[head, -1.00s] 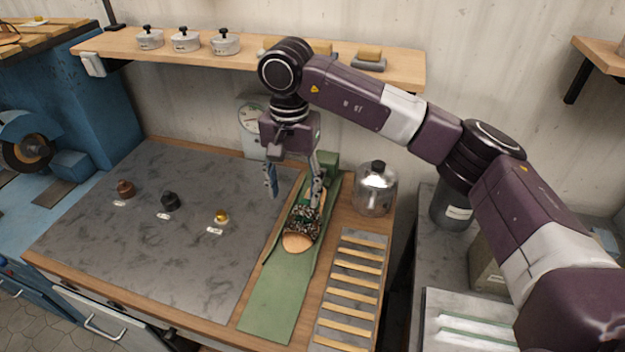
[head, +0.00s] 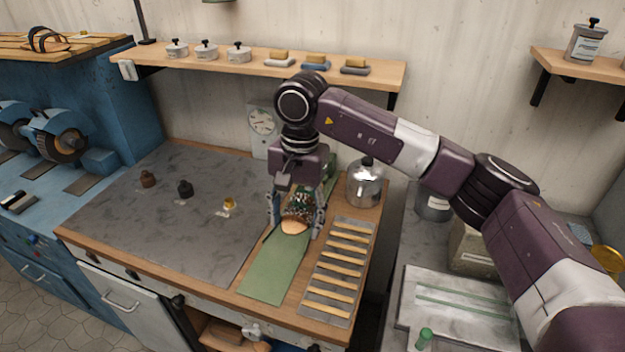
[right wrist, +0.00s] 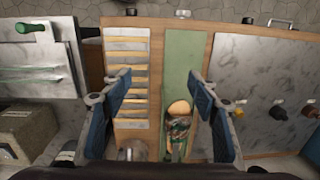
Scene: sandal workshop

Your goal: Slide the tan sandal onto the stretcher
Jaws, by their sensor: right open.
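The tan sandal (head: 294,226), with a tan sole end and a dark patterned upper, lies on a long green strip with low side rails on the bench. It also shows in the right wrist view (right wrist: 179,108). The stretcher seems to be this green fixture (head: 268,272); its far end is largely hidden behind my gripper. My right gripper (head: 296,216) is open, its fingers to either side of the sandal in the head view. In the right wrist view (right wrist: 160,82) the sandal appears nearer the right-hand finger. Contact cannot be told. My left gripper is not in view.
A shelf (head: 385,75) runs along the wall behind.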

